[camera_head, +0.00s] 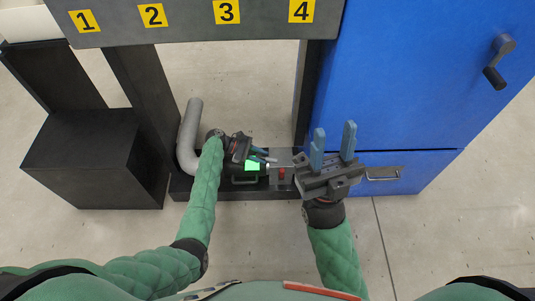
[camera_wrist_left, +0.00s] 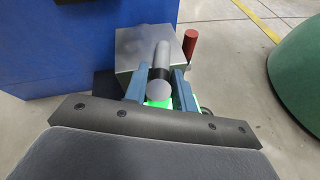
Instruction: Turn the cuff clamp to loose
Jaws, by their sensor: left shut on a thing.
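A small grey box (camera_head: 281,159) stands low near the blue cabinet, with a red handle (camera_head: 282,174) beside it. In the left wrist view a grey cylinder (camera_wrist_left: 160,62) with a dark band sticks out of the box (camera_wrist_left: 130,47), and the red handle (camera_wrist_left: 190,44) stands upright to its right. I cannot tell which of these parts is the cuff clamp. My left gripper (camera_head: 262,157) is shut on the grey cylinder, its blue fingers at both sides. A bright green patch (camera_head: 252,166) shows beside the gripper. My right gripper (camera_head: 333,147) is open and empty, right of the box.
A blue cabinet (camera_head: 410,85) with a crank (camera_head: 498,62) fills the right. A bent grey pipe (camera_head: 190,130) stands left of my left gripper. A panel numbered 1 to 3 and beyond (camera_head: 190,27) crosses above. A dark block (camera_head: 85,160) is at left. Front floor is clear.

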